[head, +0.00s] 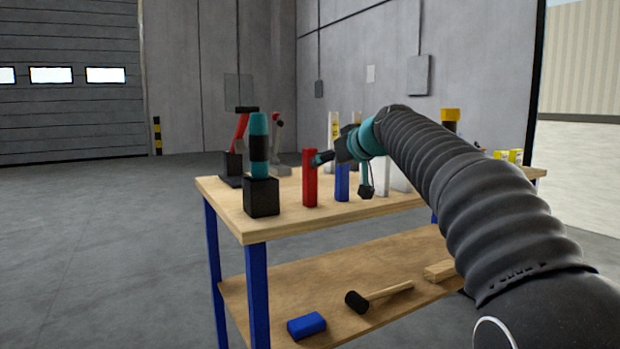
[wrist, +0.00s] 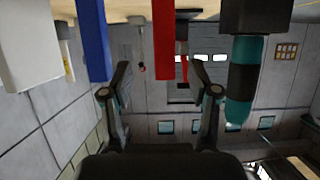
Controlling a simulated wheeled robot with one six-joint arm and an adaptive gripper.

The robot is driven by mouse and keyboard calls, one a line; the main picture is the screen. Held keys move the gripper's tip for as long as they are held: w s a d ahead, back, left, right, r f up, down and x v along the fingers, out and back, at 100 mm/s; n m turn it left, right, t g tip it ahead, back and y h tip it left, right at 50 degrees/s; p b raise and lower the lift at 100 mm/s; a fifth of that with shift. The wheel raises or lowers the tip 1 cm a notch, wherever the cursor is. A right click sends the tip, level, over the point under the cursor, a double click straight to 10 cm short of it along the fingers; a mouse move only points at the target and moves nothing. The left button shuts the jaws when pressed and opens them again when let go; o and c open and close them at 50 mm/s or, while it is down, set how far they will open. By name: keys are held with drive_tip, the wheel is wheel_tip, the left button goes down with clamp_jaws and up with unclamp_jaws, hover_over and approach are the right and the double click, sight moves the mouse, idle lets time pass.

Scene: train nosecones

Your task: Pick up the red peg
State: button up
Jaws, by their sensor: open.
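The red peg (head: 310,180) is a tall block standing upright on the workbench near its left end. It also shows in the wrist view (wrist: 163,40), which is upside down, hanging from the top near the middle. My gripper (head: 343,175) is open and empty, beside the peg on its right in the head view. In the wrist view my gripper (wrist: 160,78) has its fingers spread to either side of the peg's line, and the peg's end shows between the fingertips. I cannot tell how far away the peg is; no contact is visible.
A blue peg (head: 342,182) stands close right of the red one, with a white block (head: 382,178) beyond. A teal and black tool (head: 259,145) stands in a black block (head: 261,197) to the left. The wooden workbench (head: 285,228) is clear at its front edge.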

sight(310, 171)
drive_tip(key=shift+s+a+f+p+x, duration=0.1)
drive_tip(key=shift+p+x, duration=0.15)
drive_tip(key=shift+x, duration=1.3)
drive_tip(key=shift+s+a+f+p+x, duration=0.1)
drive_tip(key=shift+p+x, duration=0.1)
drive_tip(key=shift+x, duration=1.35)
drive_tip(key=shift+s+a+f+p+x, duration=0.1)
drive_tip(key=shift+p+x, duration=0.15)
drive_tip(key=shift+x, duration=1.35)
drive_tip(key=shift+d+r, duration=0.1)
drive_tip(key=shift+r, duration=0.05)
clamp_jaws()
